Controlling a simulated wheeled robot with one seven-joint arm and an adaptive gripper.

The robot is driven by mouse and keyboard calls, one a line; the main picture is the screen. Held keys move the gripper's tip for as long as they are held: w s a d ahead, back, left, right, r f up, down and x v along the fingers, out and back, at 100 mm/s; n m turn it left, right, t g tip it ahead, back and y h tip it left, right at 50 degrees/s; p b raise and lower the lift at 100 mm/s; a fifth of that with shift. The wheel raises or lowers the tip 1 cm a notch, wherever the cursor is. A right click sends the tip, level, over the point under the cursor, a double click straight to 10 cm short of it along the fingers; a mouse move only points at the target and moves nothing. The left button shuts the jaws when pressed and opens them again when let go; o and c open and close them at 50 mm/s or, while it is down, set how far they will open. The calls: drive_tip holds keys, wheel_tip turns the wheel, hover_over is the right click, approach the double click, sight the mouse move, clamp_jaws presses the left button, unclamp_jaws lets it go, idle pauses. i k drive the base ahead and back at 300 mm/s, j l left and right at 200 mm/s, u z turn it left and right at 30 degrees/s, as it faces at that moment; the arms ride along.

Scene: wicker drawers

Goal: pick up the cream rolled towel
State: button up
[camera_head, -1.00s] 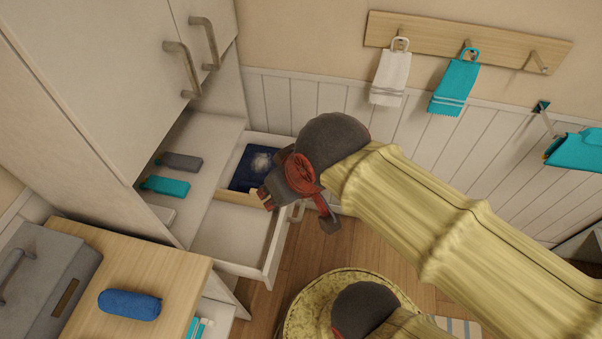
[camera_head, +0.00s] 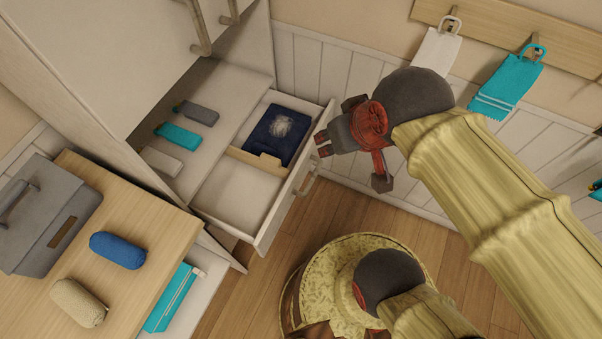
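The cream rolled towel (camera_head: 80,303) lies on the light wooden top (camera_head: 135,225) at the lower left, in front of a blue rolled towel (camera_head: 118,250). The two rolls are apart. My gripper (camera_head: 323,145) is in the air by the open drawer's right side, well away from the cream towel, up and to its right. I see nothing held in it. Its fingers are small and seen from above, so their opening is unclear.
A grey box (camera_head: 45,215) with a handle stands behind the rolls. The open drawer (camera_head: 245,190) holds a dark blue item (camera_head: 281,136). Small items lie on the shelf (camera_head: 222,140). A teal towel (camera_head: 168,300) lies lower. Towels (camera_head: 508,85) hang on wall hooks.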

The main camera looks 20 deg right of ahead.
sight(87, 310)
drive_tip(key=u, duration=2.4)
drive_tip(key=j+z, duration=0.1)
drive_tip(key=z, duration=0.3)
drive_tip(key=j+z, duration=0.15)
drive_tip(key=z, duration=0.25)
drive_tip(key=j+z, duration=0.15)
drive_tip(key=j, duration=0.2)
drive_tip(key=k+j+z, duration=0.15)
drive_tip(key=j, duration=0.2)
drive_tip(key=k+j+z, duration=0.1)
drive_tip(key=j, duration=0.25)
drive_tip(key=k+j+z, duration=0.15)
drive_tip(key=j, duration=0.2)
drive_tip(key=j+z, duration=0.15)
drive_tip(key=j, duration=0.8)
